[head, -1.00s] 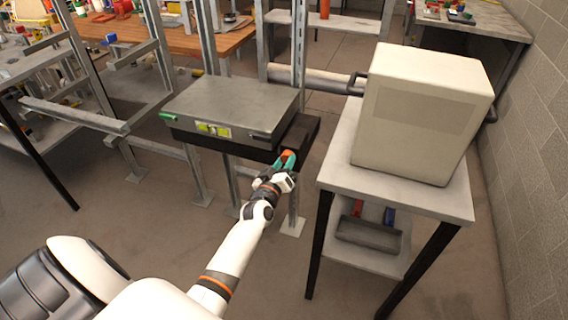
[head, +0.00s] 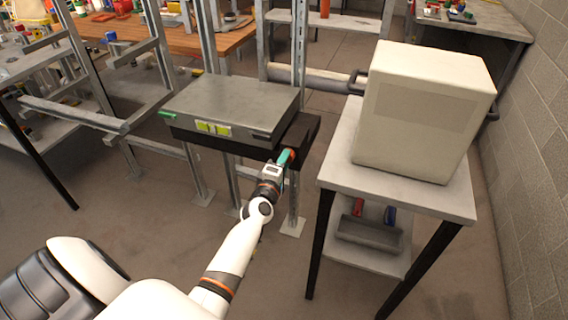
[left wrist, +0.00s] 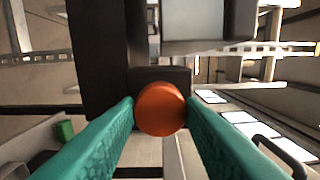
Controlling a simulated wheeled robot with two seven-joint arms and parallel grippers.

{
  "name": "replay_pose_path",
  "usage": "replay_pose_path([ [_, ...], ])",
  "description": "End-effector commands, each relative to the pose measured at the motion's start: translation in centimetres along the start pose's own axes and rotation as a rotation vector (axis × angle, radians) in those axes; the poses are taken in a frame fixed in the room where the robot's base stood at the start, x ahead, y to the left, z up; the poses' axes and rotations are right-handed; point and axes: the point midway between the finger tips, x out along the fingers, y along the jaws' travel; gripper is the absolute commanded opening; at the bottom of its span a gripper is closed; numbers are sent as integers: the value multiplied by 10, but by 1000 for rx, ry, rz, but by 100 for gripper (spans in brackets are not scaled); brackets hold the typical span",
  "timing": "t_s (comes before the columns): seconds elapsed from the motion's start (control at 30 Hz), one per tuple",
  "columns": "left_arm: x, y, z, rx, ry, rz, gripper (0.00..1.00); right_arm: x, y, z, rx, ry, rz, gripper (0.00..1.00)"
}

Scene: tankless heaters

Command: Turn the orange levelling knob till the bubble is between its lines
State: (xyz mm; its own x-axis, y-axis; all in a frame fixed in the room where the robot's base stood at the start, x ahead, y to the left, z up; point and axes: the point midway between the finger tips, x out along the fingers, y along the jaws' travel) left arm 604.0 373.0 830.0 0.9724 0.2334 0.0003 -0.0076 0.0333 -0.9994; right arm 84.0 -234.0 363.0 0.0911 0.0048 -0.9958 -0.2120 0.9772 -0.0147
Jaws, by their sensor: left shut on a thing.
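The orange levelling knob (left wrist: 161,108) sits between the two teal fingers of my left gripper (left wrist: 160,112) in the left wrist view, a fingertip on each side. In the head view the left gripper (head: 286,159) is shut on the knob at the front right corner of a dark frame (head: 308,128) under a grey plate. Only a sliver of the orange shows there. A yellow-green level vial (head: 213,128) is on the plate's front edge; its bubble and lines are too small to read. My right gripper is not in view.
The grey plate (head: 235,103) rests on metal uprights. A table (head: 430,200) with a cream box (head: 422,112) stands close to the right. A bin (head: 370,234) is on its lower shelf. Metal racks and cluttered benches are at the left and back. Open floor lies in front.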

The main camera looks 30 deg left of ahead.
Motion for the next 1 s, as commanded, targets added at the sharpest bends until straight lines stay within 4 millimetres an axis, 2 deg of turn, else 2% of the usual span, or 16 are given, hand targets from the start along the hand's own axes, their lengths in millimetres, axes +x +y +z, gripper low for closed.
replay_pose_path([
  [0.6,0,1,0,-585,0,1,13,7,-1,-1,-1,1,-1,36],
  [1.0,0,2,0,-866,-1,2,13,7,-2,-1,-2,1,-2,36],
])
